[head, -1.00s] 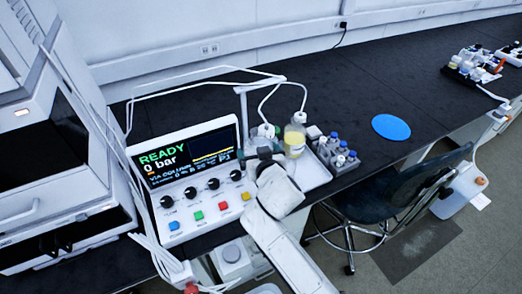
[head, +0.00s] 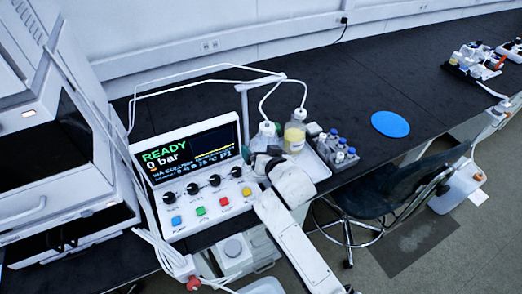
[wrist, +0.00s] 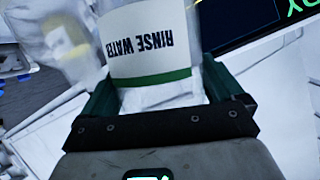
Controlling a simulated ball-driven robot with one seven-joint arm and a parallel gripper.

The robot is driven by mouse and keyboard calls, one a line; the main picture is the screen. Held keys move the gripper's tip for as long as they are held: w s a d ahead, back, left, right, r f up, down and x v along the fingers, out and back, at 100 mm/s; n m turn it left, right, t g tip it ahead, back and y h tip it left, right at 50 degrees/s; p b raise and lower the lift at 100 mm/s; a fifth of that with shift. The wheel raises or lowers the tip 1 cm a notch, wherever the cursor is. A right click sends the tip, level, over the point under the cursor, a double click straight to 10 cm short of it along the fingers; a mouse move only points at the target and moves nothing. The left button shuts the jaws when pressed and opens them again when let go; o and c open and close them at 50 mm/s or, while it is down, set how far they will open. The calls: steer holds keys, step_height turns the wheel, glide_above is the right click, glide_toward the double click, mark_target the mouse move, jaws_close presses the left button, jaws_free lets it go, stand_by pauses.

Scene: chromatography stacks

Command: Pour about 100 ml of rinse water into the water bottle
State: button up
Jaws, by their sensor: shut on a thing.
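My gripper (wrist: 157,98) is shut on the rinse water bottle (wrist: 148,40), with a dark green finger at each side. Its label reads upside down in the wrist view, and the ends of the bottle are out of that picture. In the head view my gripper (head: 262,162) is by the front of the bottle tray. A white-capped clear bottle (head: 267,134) with a tube shows just behind it, partly hidden; I cannot read its label or tell whether it is the water bottle. A bottle with yellow liquid (head: 295,133) stands to its right.
The control panel (head: 192,165) reads READY, 0 bar, left of my gripper. Several small blue-capped vials (head: 338,148) stand right of the bottles.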

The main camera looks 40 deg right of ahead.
steer(key=shift+d+r+p, duration=0.15)
steer(key=shift+r+p, duration=0.3)
steer(key=shift+d+r+m+y+p, duration=0.1)
steer(key=shift+r+m+y+p, duration=0.15)
steer(key=shift+m+y+p, duration=0.2)
steer(key=shift+m+y+p, duration=0.25)
steer(key=shift+m+p, duration=0.1)
steer(key=shift+p, duration=0.05)
steer(key=shift+f, duration=0.2)
stand_by(0.4)
steer(key=shift+a+f+m+t+y, duration=0.2)
steer(key=shift+f+m+t+y, duration=0.2)
steer(key=shift+m, duration=0.1)
steer(key=shift+a+f+m+b, duration=0.15)
steer(key=shift+f+m+b, duration=0.15)
steer(key=shift+f+b, duration=0.25)
steer(key=shift+f, duration=0.1)
stand_by(0.4)
